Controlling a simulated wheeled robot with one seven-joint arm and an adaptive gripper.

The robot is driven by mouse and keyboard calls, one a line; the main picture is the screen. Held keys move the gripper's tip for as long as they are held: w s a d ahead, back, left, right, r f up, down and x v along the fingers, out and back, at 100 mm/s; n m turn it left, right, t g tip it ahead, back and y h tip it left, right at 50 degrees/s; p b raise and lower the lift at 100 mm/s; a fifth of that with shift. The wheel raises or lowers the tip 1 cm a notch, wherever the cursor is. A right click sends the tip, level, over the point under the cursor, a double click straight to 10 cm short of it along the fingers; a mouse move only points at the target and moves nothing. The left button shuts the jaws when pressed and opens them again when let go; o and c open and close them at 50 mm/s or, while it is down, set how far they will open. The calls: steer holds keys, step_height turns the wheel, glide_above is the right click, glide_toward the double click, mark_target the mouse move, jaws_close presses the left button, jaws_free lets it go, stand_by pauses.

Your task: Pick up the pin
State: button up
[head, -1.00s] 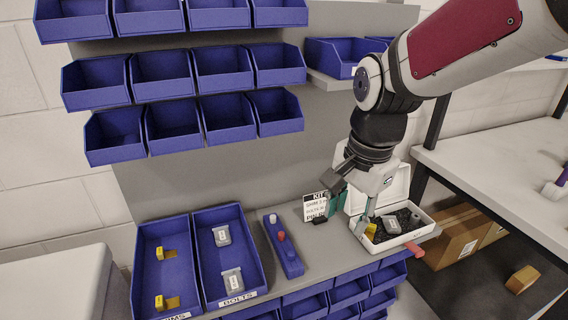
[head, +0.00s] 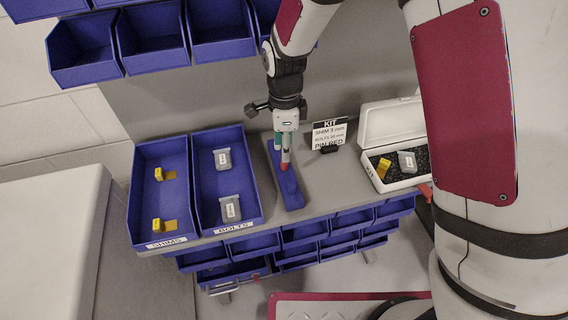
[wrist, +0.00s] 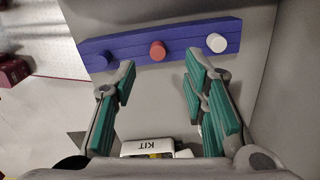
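The blue pin rack (head: 291,193) stands on the workbench and holds a red pin (wrist: 157,50), a white pin (wrist: 216,42) and a blue pin (wrist: 99,62) in a row. The red pin also shows in the head view (head: 285,167), just under my fingers. My gripper (wrist: 160,78) is open and empty, pointing down over the rack. In the wrist view the red pin lies midway between the two green-padded fingertips, slightly beyond them. I see no contact. The white pin is hidden behind the fingers in the head view.
A kit card (head: 329,135) reading "PIN RED" stands right of the rack. The open white kit box (head: 399,184) holds a yellow shim (head: 384,168) and a grey bolt pack (head: 407,162). Blue shims (head: 137,205) and bolts (head: 204,205) bins stand left of the rack.

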mark_target(284, 168)
steer(key=shift+s+f, duration=0.15)
steer(key=shift+f, duration=2.95)
jaws_close()
